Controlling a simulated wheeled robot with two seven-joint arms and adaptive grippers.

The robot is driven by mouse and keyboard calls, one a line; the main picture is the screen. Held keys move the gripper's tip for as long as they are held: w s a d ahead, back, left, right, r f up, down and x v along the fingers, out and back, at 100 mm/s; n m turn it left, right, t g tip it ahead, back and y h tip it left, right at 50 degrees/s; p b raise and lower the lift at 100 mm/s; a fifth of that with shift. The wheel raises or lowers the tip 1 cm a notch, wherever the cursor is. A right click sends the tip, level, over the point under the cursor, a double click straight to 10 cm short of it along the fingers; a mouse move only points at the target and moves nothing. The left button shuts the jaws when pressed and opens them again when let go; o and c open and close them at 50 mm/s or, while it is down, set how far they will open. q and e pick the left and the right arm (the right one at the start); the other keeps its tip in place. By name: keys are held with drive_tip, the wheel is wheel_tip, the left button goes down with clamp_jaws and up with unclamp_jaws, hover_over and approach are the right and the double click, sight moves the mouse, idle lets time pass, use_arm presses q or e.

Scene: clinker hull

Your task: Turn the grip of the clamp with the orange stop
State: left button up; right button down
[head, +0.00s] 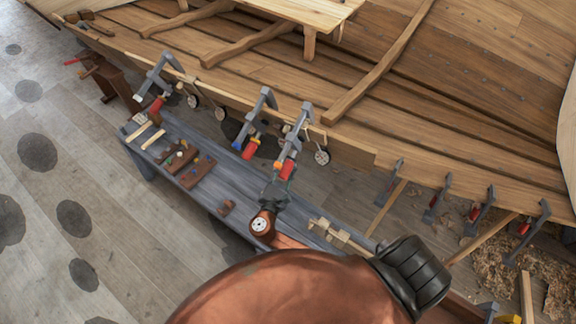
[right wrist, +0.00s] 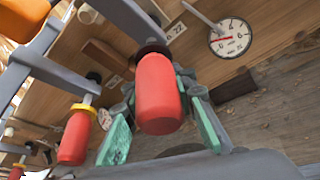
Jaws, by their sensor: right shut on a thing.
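The clamp with the orange stop (head: 295,136) hangs on the hull's edge, the rightmost of three grey clamps over the bench. Its red grip (head: 287,170) points down toward my right gripper (head: 275,193). In the right wrist view the red grip (right wrist: 158,92) is large and upright between the greenish fingers of my right gripper (right wrist: 160,130), which is shut on it. My left gripper is not in view.
A neighbouring clamp (head: 256,112) hangs close on the left; its red grip with a yellow collar (right wrist: 75,135) is near my fingers. A round dial (right wrist: 231,37) is at upper right. The grey bench (head: 235,180) below holds wooden tools (head: 180,160).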

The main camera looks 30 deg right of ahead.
drive_tip(key=shift+f+m+t+b, duration=0.15)
drive_tip(key=shift+m+t+b, duration=0.25)
drive_tip(key=shift+m+b, duration=0.1)
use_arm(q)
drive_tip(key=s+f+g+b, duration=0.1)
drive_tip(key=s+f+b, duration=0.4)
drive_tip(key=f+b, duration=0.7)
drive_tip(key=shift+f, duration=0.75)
use_arm(e)
drive_tip(key=shift+w+a+r+m+t+y, duration=0.1)
drive_tip(key=shift+a+r+m+t+y, duration=0.15)
drive_tip(key=shift+m+t, duration=0.75)
drive_tip(key=shift+w+a+r+m+t+y, duration=0.15)
drive_tip(key=shift+m+t, duration=0.45)
drive_tip(key=shift+m, duration=0.75)
drive_tip(key=shift+w+a+r+m+t+y, duration=0.1)
drive_tip(key=shift+a+r+m+t+y, duration=0.15)
drive_tip(key=shift+m+t, duration=0.75)
drive_tip(key=shift+r, duration=0.1)
drive_tip(key=c, duration=1.9)
unclamp_jaws()
drive_tip(key=o, duration=0.4)
drive_tip(key=shift+d+r+m, duration=0.1)
drive_tip(key=shift+r+m, duration=0.05)
drive_tip(key=shift+m, duration=0.1)
drive_tip(key=shift+c, duration=0.2)
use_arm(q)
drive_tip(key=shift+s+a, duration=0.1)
use_arm(e)
drive_tip(key=shift+s, duration=0.1)
